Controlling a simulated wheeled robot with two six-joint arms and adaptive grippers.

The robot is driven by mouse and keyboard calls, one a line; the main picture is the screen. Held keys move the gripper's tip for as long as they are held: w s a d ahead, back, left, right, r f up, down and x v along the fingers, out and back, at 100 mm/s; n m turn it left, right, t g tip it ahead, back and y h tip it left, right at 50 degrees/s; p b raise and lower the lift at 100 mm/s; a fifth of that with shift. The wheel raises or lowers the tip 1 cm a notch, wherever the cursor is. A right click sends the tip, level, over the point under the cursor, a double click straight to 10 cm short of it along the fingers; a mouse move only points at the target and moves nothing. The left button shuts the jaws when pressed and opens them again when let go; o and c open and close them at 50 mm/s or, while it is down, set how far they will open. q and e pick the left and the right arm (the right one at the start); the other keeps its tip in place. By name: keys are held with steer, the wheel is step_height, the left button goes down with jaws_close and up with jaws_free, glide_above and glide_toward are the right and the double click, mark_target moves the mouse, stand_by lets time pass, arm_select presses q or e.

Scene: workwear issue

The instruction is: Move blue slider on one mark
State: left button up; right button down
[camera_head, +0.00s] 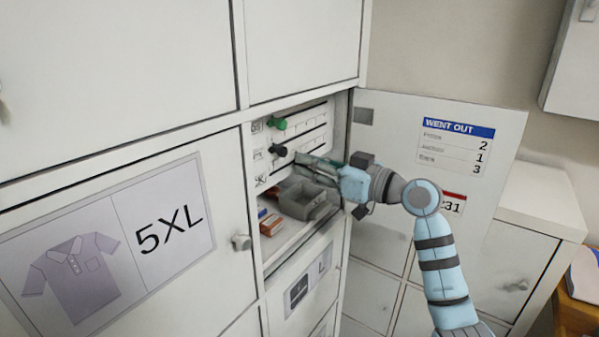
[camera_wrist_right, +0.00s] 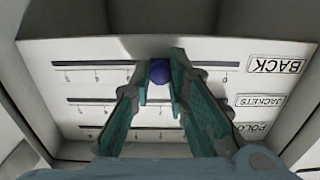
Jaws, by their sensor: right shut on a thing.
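In the head view my right gripper (camera_head: 302,163) reaches into the open compartment and hides the blue slider. A green knob (camera_head: 277,124) is on the top row and a dark knob (camera_head: 278,150) on the middle row. My left gripper is not in view.
The compartment door (camera_head: 400,140) stands open at the right, bearing a WENT OUT notice (camera_head: 456,145) with the numbers 2, 1 and 3. A grey bin (camera_head: 298,208) and small boxes (camera_head: 268,222) sit below the slider panel. A 5XL locker door (camera_head: 225,270) is at the left.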

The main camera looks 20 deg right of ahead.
steer(key=shift+w+d+f, duration=0.15)
steer(key=shift+w+d, duration=0.05)
steer(key=c, duration=1.5)
jaws_free()
steer(key=shift+s+a+r, duration=0.2)
steer(key=shift+s+a, duration=0.1)
steer(key=shift+s, duration=0.05)
steer(key=shift+w, duration=0.1)
steer(key=shift+d+f, duration=0.1)
steer(key=v, duration=1.2)
